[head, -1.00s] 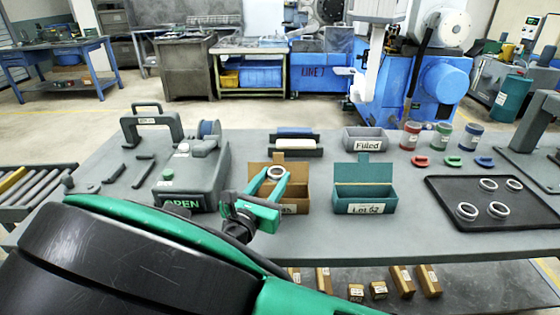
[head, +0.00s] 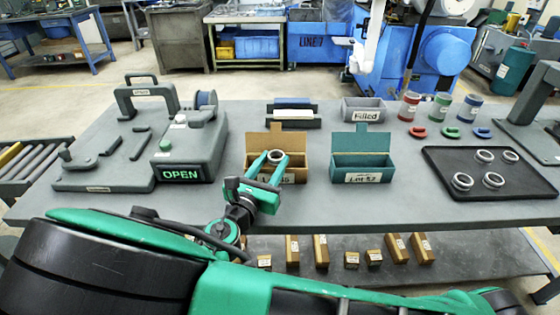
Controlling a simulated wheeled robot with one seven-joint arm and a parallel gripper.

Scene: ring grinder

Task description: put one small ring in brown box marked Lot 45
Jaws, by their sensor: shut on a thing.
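My gripper (head: 266,168) is shut on a small metal ring (head: 276,157). The ring sits between its green fingertips, over the front part of the open brown box (head: 292,145). The box's label (head: 288,178) is partly hidden by my gripper; only part of the lettering, ending in 45, shows. I cannot tell whether the ring is above the rim or inside it. Several other rings (head: 462,181) lie on the black tray (head: 477,196) at the right.
A teal box (head: 362,178) marked Lot 52 stands right of the brown box. A grey bin (head: 366,116) marked Filled is behind. A grey machine with an OPEN sign (head: 181,175) is at the left. Bare table (head: 310,218) lies in front of the boxes.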

